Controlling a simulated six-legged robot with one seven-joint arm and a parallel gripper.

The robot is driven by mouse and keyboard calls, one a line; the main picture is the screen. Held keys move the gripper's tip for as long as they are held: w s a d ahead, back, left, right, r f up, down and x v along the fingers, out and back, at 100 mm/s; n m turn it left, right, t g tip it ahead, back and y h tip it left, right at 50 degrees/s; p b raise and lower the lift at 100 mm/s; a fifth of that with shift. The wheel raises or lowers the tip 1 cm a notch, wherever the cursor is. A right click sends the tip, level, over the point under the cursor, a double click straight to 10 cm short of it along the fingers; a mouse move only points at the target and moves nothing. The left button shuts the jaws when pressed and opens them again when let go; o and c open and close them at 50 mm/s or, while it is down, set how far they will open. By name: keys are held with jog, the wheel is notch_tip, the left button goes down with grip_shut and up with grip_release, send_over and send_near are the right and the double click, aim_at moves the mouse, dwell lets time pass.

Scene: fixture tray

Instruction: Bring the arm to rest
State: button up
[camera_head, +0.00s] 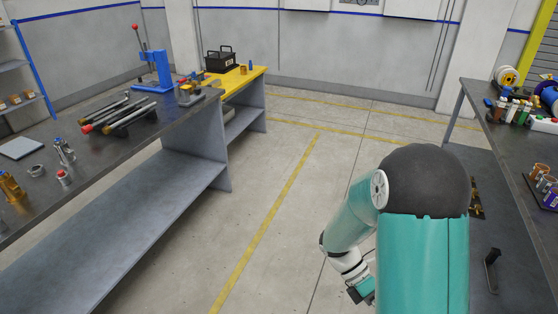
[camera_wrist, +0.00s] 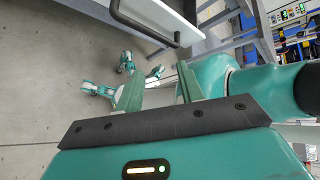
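My arm is teal with a dark grey joint cover and stands folded at the lower right of the head view. My gripper (camera_wrist: 160,75) shows in the wrist view as two green fingers with a clear gap between them, and nothing is held. In the head view only a small dark and teal part of the wrist end shows low in the picture, partly hidden by my arm. The wrist view looks down past the fingers to the grey floor and my own legs.
A long dark workbench (camera_head: 200,115) with tools and fittings runs along the left. A blue press (camera_head: 153,70) stands on it. A yellow-topped bench (camera_head: 240,76) adjoins. Another bench (camera_head: 480,88) is at right, close to my arm. A white panel with a black handle (camera_wrist: 140,25) is near the fingers. The middle floor is clear.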

jog(key=s+a+r+m+t+y, duration=0.1)
jog(key=a+r+m+t+y, duration=0.2)
jog(key=r+m, duration=0.7)
jog(key=s+a+r+m+t+y, duration=0.2)
jog(key=a+r+m+t+y, duration=0.2)
jog(key=a+r+m+t, duration=0.3)
notch_tip(320, 180, up, 7)
jog(key=m+t, duration=0.3)
jog(key=t, duration=0.1)
jog(key=shift+s+t, duration=0.15)
jog(key=shift+t, duration=0.15)
jog(key=shift+d+r, duration=0.1)
